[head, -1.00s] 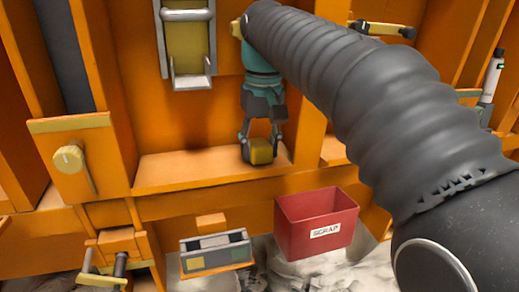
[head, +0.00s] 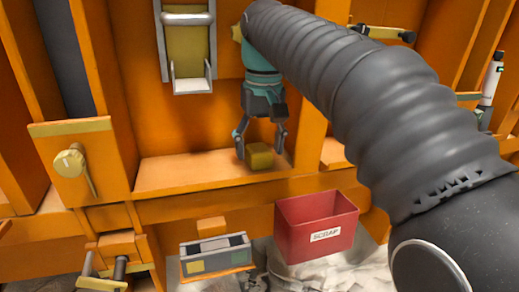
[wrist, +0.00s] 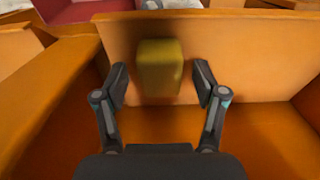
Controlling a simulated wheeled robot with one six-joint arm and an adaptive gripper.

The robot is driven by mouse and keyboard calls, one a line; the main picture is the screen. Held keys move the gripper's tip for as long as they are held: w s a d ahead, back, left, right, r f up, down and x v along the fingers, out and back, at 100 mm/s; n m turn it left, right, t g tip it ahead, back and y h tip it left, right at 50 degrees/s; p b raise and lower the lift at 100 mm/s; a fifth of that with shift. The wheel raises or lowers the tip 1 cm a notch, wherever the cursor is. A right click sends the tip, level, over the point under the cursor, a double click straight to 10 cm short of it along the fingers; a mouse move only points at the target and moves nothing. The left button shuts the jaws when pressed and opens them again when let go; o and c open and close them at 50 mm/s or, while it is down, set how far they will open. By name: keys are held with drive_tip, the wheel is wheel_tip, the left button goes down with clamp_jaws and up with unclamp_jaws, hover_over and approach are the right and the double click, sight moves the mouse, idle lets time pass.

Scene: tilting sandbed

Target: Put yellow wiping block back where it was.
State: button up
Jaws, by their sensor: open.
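The yellow wiping block (head: 260,157) sits on the orange shelf (head: 200,170), near its right end. In the wrist view the yellow block (wrist: 160,66) lies between and just beyond my fingertips, with a gap on each side. My gripper (head: 260,150) points down over the block and is open; its two fingers (wrist: 160,84) stand apart on either side of the block. The block appears to rest on the shelf surface.
A red scrap bin (head: 316,226) stands below the shelf to the right. A grey tray-like box (head: 216,254) is below and left of it. An orange upright (head: 310,130) stands close right of my gripper. A yellow-backed metal holder (head: 188,50) hangs on the back wall.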

sight(261, 151)
drive_tip(key=r, duration=0.4)
drive_tip(key=s+r, duration=0.1)
drive_tip(key=r, duration=0.1)
drive_tip(key=shift+d+r+p, duration=0.15)
drive_tip(key=shift+p, duration=0.15)
drive_tip(key=shift+s, duration=0.1)
